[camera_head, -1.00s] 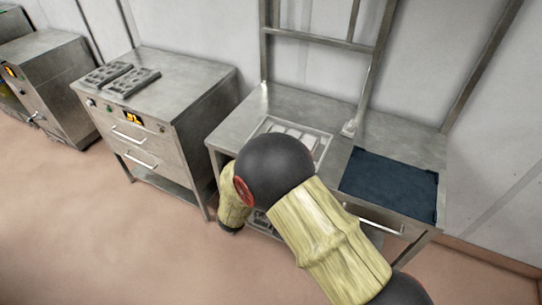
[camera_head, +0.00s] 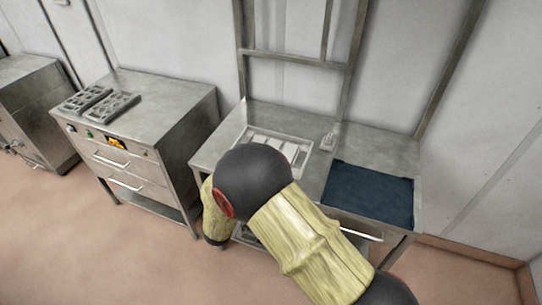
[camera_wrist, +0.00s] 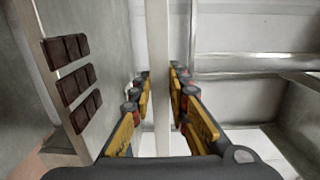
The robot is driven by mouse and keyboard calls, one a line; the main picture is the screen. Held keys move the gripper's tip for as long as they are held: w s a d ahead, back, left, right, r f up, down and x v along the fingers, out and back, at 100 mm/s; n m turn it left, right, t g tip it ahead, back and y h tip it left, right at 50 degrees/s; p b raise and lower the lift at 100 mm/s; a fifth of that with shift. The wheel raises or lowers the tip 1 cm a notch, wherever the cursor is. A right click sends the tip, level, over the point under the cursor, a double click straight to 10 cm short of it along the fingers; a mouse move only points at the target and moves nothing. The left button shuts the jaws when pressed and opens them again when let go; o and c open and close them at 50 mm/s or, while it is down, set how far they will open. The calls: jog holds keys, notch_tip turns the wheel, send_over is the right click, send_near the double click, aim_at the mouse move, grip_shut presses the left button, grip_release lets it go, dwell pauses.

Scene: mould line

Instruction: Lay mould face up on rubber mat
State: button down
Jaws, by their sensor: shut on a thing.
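The rubber mat (camera_head: 370,193) is a dark blue rectangle lying flat and bare on the right part of the steel bench. In the wrist view my gripper (camera_wrist: 159,76) is shut on a pale, narrow upright strip, which looks like the mould (camera_wrist: 157,40) seen edge-on. Its cavity face cannot be made out. In the head view my bent arm covers the gripper and what it holds, in front of the bench and left of the mat.
A shallow tray (camera_head: 299,151) with pale bars lies on the bench (camera_head: 377,150), left of the mat. Two grey cavity plates (camera_head: 112,106) lie on the steel cabinet (camera_head: 172,92). Upright posts rise behind the bench. Brown blocks (camera_wrist: 70,82) show left in the wrist view.

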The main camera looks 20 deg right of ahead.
jog(key=s+a+r+p, duration=0.3)
jog(key=s+a+p, duration=0.3)
jog(key=s, duration=0.3)
jog(key=s+a+r+p, duration=0.4)
jog(key=s+a+p, duration=0.2)
jog(key=s+a, duration=0.2)
jog(key=shift+s+p, duration=0.35)
jog(key=shift+s, duration=0.85)
jog(key=shift+a, duration=0.1)
